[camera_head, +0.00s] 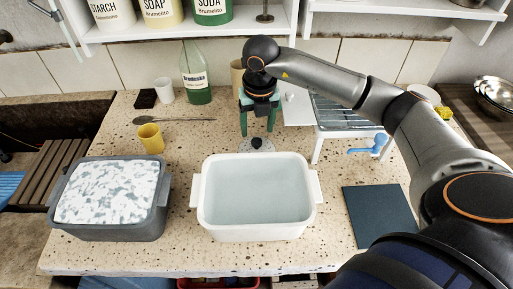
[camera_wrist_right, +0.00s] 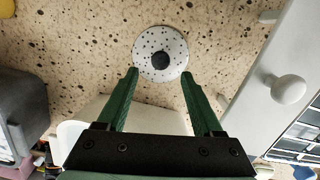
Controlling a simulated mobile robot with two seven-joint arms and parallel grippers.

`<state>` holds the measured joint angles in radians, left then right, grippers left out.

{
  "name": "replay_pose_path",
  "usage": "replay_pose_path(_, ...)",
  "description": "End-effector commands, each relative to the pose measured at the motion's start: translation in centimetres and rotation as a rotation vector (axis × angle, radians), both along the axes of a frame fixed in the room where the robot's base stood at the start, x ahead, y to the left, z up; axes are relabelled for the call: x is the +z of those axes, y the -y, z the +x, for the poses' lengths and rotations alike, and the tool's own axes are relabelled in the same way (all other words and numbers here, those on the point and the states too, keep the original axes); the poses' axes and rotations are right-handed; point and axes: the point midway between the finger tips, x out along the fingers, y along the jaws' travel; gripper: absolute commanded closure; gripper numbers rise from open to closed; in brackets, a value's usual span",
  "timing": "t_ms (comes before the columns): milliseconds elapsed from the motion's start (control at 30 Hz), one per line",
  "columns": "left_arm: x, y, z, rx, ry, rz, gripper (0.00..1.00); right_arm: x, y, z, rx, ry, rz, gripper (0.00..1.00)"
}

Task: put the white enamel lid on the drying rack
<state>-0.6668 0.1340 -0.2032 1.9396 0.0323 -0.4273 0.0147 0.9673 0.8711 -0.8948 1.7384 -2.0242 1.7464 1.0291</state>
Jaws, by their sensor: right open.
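The white enamel lid (camera_head: 262,150), dark-speckled with a black knob, lies flat on the speckled stone counter just behind the white basin. My right gripper (camera_head: 257,131) is above it, pointing down, with its green fingers apart and empty. In the right wrist view the lid (camera_wrist_right: 145,60) lies just beyond the open fingertips (camera_wrist_right: 159,72), with its black knob between their lines. The drying rack (camera_head: 333,109), with a white frame and metal bars, stands to the right behind my right arm, which hides part of it. My left gripper is not in view.
A white basin of water (camera_head: 257,230) stands in front of the lid. A grey tub with foam (camera_head: 110,225) is at left. A yellow cup (camera_head: 151,138), a spoon (camera_head: 175,120) and a green bottle (camera_head: 196,80) stand or lie behind. A blue object (camera_head: 368,146) is near the rack.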

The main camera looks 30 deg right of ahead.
Motion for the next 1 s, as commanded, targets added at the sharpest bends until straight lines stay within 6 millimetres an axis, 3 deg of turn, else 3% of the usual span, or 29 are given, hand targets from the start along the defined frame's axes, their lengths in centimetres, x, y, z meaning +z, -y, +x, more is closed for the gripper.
replay_pose_path(200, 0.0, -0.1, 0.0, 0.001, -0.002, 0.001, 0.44, -1.7, 0.1, 0.2, 0.001, -0.002, 0.000, 0.32)
replay_pose_path(500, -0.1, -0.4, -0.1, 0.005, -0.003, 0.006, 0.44, -5.8, 0.4, 0.7, 0.001, -0.002, 0.000, 0.32)
replay_pose_path(767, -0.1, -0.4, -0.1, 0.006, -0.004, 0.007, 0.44, -6.2, 0.4, 0.8, 0.002, 0.000, 0.001, 0.32)
replay_pose_path(1000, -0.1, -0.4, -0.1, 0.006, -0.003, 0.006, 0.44, -6.2, 0.4, 0.8, 0.002, 0.000, 0.001, 0.56)
